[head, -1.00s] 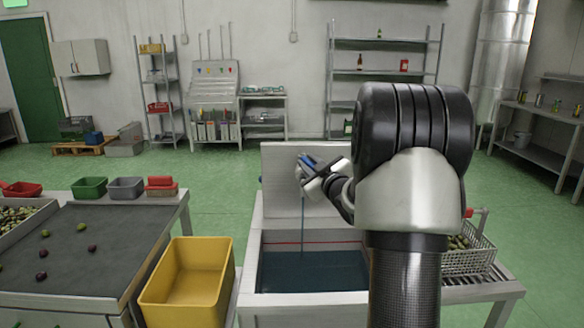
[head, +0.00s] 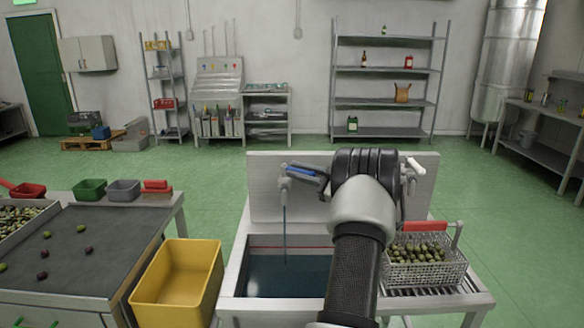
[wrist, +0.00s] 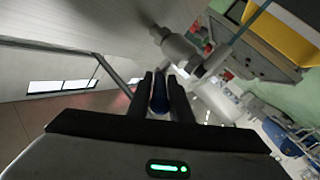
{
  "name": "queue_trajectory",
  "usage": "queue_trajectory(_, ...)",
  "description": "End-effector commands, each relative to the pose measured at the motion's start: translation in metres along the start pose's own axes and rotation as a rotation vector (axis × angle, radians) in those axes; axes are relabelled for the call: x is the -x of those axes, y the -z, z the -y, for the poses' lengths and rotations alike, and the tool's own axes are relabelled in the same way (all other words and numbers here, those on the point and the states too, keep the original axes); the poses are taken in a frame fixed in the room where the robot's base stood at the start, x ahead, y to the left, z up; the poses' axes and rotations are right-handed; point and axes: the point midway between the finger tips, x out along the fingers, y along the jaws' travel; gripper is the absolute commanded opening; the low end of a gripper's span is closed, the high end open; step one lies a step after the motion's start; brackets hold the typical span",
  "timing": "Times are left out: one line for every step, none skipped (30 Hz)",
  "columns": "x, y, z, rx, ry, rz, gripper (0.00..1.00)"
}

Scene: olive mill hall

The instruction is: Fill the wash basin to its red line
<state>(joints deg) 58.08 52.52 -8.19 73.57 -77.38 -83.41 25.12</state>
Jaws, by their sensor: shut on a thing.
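The wash basin (head: 237,262) is a white sink with dark water (head: 285,275) in it. The red line (head: 265,247) shows on its back wall, with the water surface a little below it. The tap (head: 284,186) stands at the back panel, and a thin stream (head: 285,225) falls from it into the water. My gripper (head: 308,176) is at the tap, shut on its blue lever (head: 300,171). In the wrist view the blue lever (wrist: 160,97) sits between the two fingers. My arm hides the basin's right part.
A wire basket of olives (head: 428,270) with a red handle stands on the rack right of the basin. A yellow crate (head: 180,285) stands to the left, beside the dark sorting table (head: 110,245). Green floor behind is open.

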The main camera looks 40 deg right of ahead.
Motion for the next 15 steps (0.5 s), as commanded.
queue_trajectory(-0.0012,0.0019,-0.0023,0.003,0.016,-0.011,0.00)
queue_trajectory(-0.0013,0.0018,-0.0020,0.002,0.025,-0.017,0.00)
queue_trajectory(-0.0016,0.0019,-0.0020,0.003,0.037,-0.024,0.00)
queue_trajectory(-0.0017,0.0019,-0.0019,0.003,0.044,-0.027,0.00)
queue_trajectory(-0.0018,0.0019,-0.0017,0.003,0.051,-0.031,0.00)
queue_trajectory(-0.0019,0.0019,-0.0016,0.003,0.059,-0.036,0.00)
queue_trajectory(-0.0020,0.0018,-0.0014,0.002,0.063,-0.039,0.00)
queue_trajectory(-0.0021,0.0020,-0.0015,0.003,0.067,-0.041,0.00)
queue_trajectory(-0.0022,0.0023,-0.0018,0.004,0.071,-0.044,0.00)
queue_trajectory(-0.0023,0.0023,-0.0018,0.004,0.073,-0.045,0.00)
queue_trajectory(-0.0023,0.0023,-0.0017,0.004,0.075,-0.046,0.00)
queue_trajectory(-0.0023,0.0022,-0.0016,0.004,0.076,-0.047,0.00)
queue_trajectory(-0.0024,0.0022,-0.0016,0.004,0.077,-0.048,0.00)
queue_trajectory(-0.0024,0.0022,-0.0016,0.004,0.078,-0.048,0.00)
queue_trajectory(-0.0025,0.0023,-0.0015,0.004,0.078,-0.048,0.00)
